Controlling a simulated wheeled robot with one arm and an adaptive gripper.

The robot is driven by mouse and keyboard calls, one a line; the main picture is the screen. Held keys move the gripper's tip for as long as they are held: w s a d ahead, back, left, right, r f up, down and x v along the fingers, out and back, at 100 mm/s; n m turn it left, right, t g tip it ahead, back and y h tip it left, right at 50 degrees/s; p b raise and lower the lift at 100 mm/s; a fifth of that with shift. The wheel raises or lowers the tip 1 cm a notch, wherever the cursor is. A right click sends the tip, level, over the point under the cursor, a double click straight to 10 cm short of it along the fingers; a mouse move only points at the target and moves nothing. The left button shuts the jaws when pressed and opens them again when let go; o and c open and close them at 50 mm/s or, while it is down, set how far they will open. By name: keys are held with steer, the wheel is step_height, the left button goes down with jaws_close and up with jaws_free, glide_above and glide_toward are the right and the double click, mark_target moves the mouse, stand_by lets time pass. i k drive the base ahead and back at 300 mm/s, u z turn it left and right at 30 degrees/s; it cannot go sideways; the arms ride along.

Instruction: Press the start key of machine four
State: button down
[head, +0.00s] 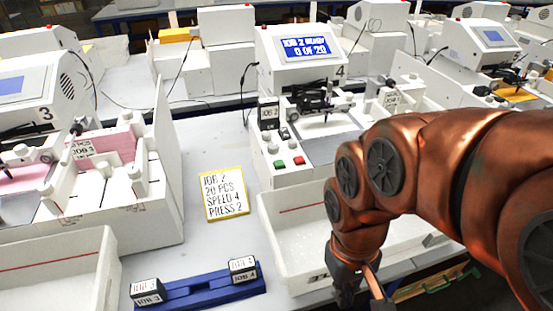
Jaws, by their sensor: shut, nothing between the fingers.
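Machine four (300,75) is a white plotter with a "4" on its front, right of the picture's middle. Its blue screen (306,48) reads "JOB 2 READY 0 OF 20". A green key (279,164) and a red key (298,160) sit side by side on its front left panel, below two pale knobs. I cannot read any marking on the keys. My gripper (362,300) is shut and empty, pointing down at the bottom edge, in front and to the right of the keys and apart from them. My copper arm hides the machine's right front.
A white tray (283,229) stands before machine four, partly behind my gripper. A yellow-edged card (223,193) reads "JOB 2, 20 PCS, SPEED 4, PRESS 2". A blue rack (205,292) holds job blocks. Machine three (40,85) stands left. Bench lies clear around the card.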

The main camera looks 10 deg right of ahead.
mark_target(278, 164)
steer(key=z, duration=1)
steer(key=k, duration=1.1)
steer(key=u, duration=1.7)
steer(key=i, duration=0.5)
